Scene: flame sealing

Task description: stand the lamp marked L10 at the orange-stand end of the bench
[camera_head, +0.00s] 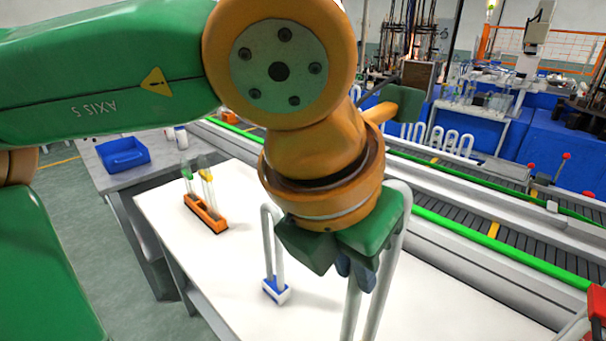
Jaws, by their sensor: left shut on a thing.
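My left gripper (356,272) is low in the middle of the head view, shut on a U-shaped white glass lamp (383,290). The lamp's bend shows above the fingers and its two legs run down past the bottom edge. Its base is out of view and no mark is readable. A second U-shaped lamp (279,250) stands upright on the bench in a small white and blue base, left of my gripper. The orange stand (206,213) holds several thin tubes at the far left end of the white bench (170,215). My right gripper is not in view.
Bench top between the orange stand and the standing lamp is clear. A grey table with a blue tray (123,154) is beyond the left end. A conveyor with a green rail (470,249) runs along the back. A red object (597,304) shows at the right edge.

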